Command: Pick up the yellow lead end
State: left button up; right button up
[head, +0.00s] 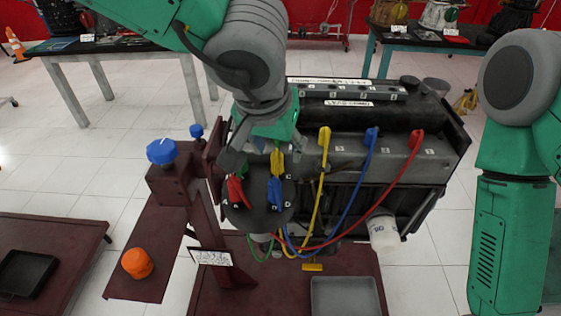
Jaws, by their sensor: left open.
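A yellow lead end (277,162) stands on the dark round cap (262,210) at the front left of the engine (400,150). The yellow lead's other end (324,137) sits on the engine's upper face, at the left of a row with a blue end (371,138) and a red end (416,139). Red (235,192) and blue (275,193) ends are also on the cap. My left gripper (260,154) is open, pointing down over the cap beside the yellow end there. Its fingers are partly hidden, so contact cannot be told. My right gripper is out of view.
A dark red stand with blue knobs (161,151) is left of the cap. A white cup (383,232) hangs at the engine's front. An orange knob (137,263), a grey tray (345,297) and a black tray (26,275) are in front. Coloured leads loop below the cap.

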aim_at(276, 155)
pick_arm(q)
jog(key=x, duration=0.4)
jog(key=shift+w+a+f+b, duration=0.1)
jog(key=shift+a+f+b, duration=0.1)
jog(key=shift+a+b, duration=0.2)
jog(key=shift+w+f, duration=0.2)
jog(key=shift+s+d+r, duration=0.1)
jog(key=shift+d, duration=0.05)
jog(key=c, duration=0.3)
grip_shut()
notch_tip(276, 155, up, 10)
jog(key=shift+p, duration=1.05)
